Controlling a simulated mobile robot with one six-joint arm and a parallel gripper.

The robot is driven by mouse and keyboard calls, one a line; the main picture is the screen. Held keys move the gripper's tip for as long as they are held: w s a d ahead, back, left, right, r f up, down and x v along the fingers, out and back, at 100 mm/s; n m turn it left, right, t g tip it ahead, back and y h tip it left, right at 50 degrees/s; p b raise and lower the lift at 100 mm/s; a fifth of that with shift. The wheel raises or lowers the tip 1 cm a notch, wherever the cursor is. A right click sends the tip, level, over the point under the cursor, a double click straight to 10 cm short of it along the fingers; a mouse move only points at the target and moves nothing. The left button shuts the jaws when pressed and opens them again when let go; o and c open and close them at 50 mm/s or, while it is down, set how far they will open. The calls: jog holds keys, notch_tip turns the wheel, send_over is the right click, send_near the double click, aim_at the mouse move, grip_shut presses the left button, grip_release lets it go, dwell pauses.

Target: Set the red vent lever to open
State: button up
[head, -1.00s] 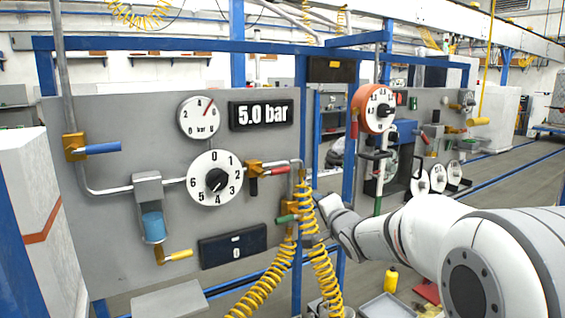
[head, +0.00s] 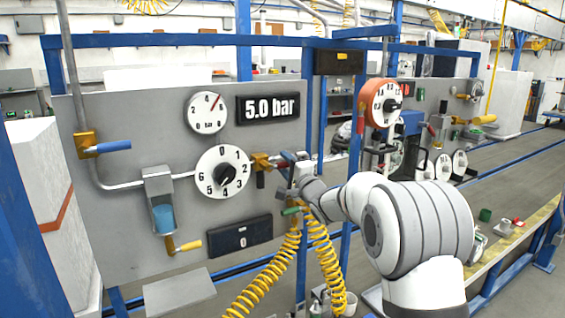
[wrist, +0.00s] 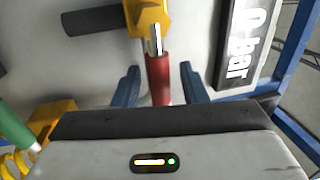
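The red vent lever (wrist: 158,78) runs down from a yellow valve body (wrist: 148,18) on a bare metal stem in the wrist view. My gripper (wrist: 159,80) is open, with one blue finger on each side of the red handle and a gap on both sides. The handle's lower end is hidden behind the gripper body. In the head view my gripper (head: 294,163) is at the panel beside the valve body (head: 261,163), and it largely covers the lever. The display (head: 268,109) reads 5.0 bar.
A green-handled valve (head: 291,211) and yellow coiled hoses (head: 318,252) hang just below my gripper. A numbered dial (head: 222,172) is left of the valve. A blue frame post (head: 306,90) stands close by on the right. A blue-handled lever (head: 112,146) is far left.

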grip_shut()
dwell(0.5)
